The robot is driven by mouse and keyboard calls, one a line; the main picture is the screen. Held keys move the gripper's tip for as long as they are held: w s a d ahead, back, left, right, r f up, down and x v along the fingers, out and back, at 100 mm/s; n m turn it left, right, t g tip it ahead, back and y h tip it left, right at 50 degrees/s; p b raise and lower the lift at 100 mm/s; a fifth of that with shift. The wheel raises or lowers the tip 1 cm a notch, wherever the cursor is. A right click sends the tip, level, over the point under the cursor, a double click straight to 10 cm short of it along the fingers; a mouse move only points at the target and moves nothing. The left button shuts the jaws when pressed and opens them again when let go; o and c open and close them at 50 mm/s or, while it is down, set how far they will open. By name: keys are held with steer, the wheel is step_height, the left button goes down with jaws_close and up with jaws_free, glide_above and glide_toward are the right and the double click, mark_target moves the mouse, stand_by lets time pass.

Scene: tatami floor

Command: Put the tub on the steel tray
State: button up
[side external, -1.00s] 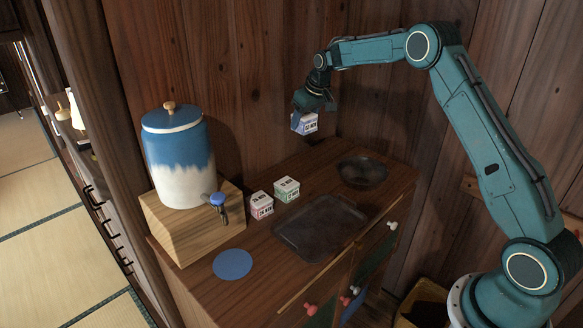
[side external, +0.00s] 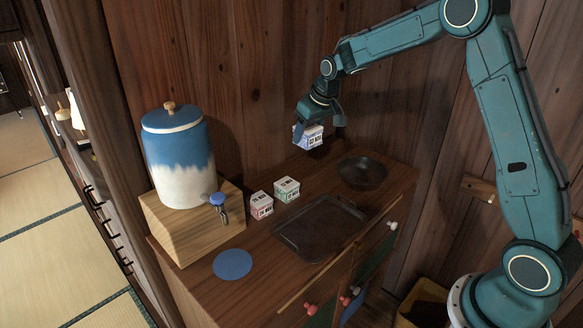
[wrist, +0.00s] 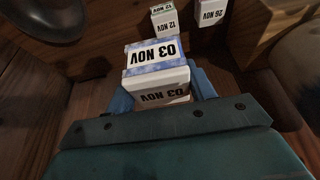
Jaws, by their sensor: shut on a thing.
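My gripper (side external: 318,132) is shut on a small white tub with a blue-edged lid (side external: 308,138), held above the back of the cabinet top. In the wrist view the held tub (wrist: 157,72) reads "03 NOV" and sits between the blue fingers. The dark steel tray (side external: 318,256) lies flat and empty on the cabinet top, below and in front of the held tub. Two more tubs stand left of the tray: one with a green lid (side external: 286,189) and one with a red-pink lid (side external: 261,205).
A dark round bowl (side external: 362,172) sits at the back right. A blue and white lidded crock (side external: 178,160) with a tap stands on a wooden block (side external: 190,225) at left. A blue disc (side external: 232,264) lies at the front left. The wooden wall rises close behind.

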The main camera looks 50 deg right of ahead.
steer(key=s+a, duration=0.6)
steer(key=s, duration=0.5)
glide_above(315, 224)
steer(key=s, duration=0.2)
step_height(315, 224, down, 17)
steer(key=shift+w+r, duration=0.1)
steer(key=shift+r, duration=0.1)
steer(key=shift+f, duration=0.1)
steer(key=shift+f, duration=1.8)
steer(key=shift+f, duration=0.15)
steer(key=o, duration=1.1)
steer(key=shift+r, duration=0.2)
steer(key=shift+v, duration=6)
